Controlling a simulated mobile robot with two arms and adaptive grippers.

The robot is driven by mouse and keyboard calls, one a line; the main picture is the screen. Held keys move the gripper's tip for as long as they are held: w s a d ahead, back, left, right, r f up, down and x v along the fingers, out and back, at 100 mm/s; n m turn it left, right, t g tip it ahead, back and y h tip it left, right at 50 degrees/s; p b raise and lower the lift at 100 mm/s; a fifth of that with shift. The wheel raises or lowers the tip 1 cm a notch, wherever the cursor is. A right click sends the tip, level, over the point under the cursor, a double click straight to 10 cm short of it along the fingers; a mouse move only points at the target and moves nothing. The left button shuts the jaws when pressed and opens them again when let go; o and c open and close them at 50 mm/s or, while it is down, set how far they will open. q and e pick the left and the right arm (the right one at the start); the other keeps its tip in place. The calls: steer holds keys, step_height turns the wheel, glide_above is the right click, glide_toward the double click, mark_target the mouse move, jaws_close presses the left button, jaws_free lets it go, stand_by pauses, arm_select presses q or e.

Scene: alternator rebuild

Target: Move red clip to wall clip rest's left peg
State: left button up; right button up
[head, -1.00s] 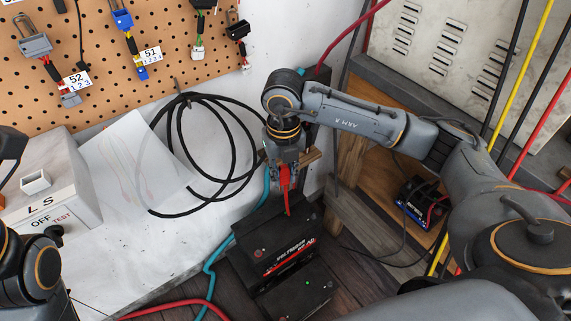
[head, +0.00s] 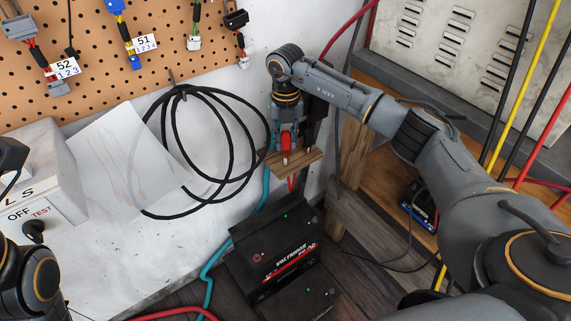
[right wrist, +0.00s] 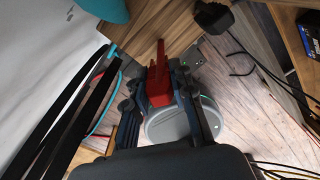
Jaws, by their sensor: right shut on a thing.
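My right gripper (head: 286,141) is shut on the red clip (head: 286,146), which hangs upright with its jaws downward. The clip is over the wooden wall clip rest (head: 305,163), a small shelf on the wall. In the right wrist view the red clip (right wrist: 158,82) sits between the fingers (right wrist: 160,92), and the wooden rest (right wrist: 170,25) lies beyond it. Whether clip and rest touch, I cannot tell. The left peg is not clearly visible. A black clip (head: 316,122) is at the rest's right side. Only parts of my left arm show; its gripper is out of view.
A black battery (head: 275,250) stands below the rest. A coiled black cable (head: 215,150) hangs on the wall to the left. A wooden post (head: 353,150) and shelf are close on the right. The teal cable (head: 207,275) runs below.

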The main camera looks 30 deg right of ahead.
steer(key=shift+f, duration=0.25)
steer(key=shift+f, duration=0.2)
steer(key=shift+f+b, duration=0.5)
steer(key=shift+f, duration=0.5)
steer(key=o, duration=0.9)
steer(key=shift+c, duration=0.2)
